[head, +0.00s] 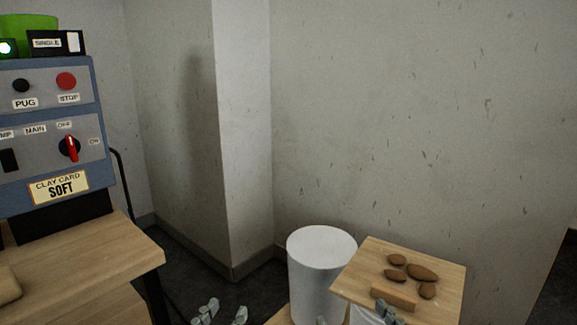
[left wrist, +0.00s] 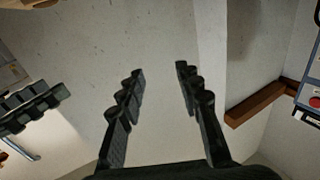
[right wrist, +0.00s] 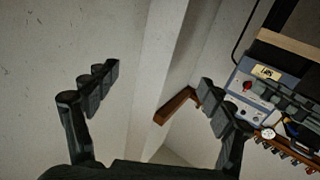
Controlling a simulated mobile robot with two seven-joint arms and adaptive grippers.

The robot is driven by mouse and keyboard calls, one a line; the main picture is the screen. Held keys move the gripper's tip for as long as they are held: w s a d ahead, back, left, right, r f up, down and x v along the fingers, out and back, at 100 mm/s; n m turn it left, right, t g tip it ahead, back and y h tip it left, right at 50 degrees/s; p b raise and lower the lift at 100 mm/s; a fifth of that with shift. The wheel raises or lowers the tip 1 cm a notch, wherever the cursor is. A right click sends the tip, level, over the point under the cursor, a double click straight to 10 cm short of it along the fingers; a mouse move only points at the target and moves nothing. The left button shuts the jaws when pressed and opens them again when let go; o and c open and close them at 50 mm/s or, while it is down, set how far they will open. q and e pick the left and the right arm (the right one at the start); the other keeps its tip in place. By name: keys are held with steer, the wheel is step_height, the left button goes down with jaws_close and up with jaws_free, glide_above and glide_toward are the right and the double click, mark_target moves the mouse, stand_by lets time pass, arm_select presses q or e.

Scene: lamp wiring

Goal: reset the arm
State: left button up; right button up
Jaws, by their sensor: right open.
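My left gripper (head: 223,313) is at the bottom edge of the head view, over the dark floor between the wooden bench and the white bin. In the left wrist view its two fingers (left wrist: 160,92) stand apart with nothing between them. My right gripper (head: 355,317) is at the bottom edge, further right, in front of the bin and the small wooden board. In the right wrist view its fingers (right wrist: 158,92) are wide apart and empty. Most of both arms is out of the head view.
A blue control box (head: 45,125) stands on the wooden bench (head: 95,262) at left. A white bin (head: 322,245) stands by the wall. A wooden board (head: 445,280) at right holds several brown lumps (head: 422,272) and a block (head: 393,297). Dark floor lies between bench and bin.

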arm_select(q)
steer(key=s+a+f+g+y+p, duration=0.2)
steer(key=a+f+g, duration=0.2)
steer(key=f, duration=0.3)
steer(key=s+a+f+g+y+p, duration=0.1)
steer(key=a+f+g+y+p, duration=0.2)
steer(key=f, duration=0.5)
arm_select(e)
steer(key=s+d+f+g+h, duration=0.2)
steer(key=d+f+g, duration=0.2)
steer(key=f, duration=0.3)
steer(key=s+d+f+g+h, duration=0.1)
steer(key=d+f+g+h, duration=0.2)
steer(key=f, duration=0.5)
arm_select(q)
steer(key=s+a+f+n+g+y+p, duration=0.1)
steer(key=s+a+f+g+p, duration=0.2)
steer(key=s+a+f+g, duration=0.4)
steer(key=s+a+f, duration=0.2)
steer(key=s, duration=0.3)
steer(key=shift+s+a+f+n, duration=0.2)
steer(key=shift+n, duration=0.2)
arm_select(e)
steer(key=s+d+f+m+g+h, duration=0.1)
steer(key=s+d+f+g, duration=0.6)
steer(key=s, duration=0.5)
step_height(320, 180, down, 2)
steer(key=shift+s+d+f+m, duration=0.2)
steer(key=shift+d+m, duration=0.2)
steer(key=shift+d, duration=0.8)
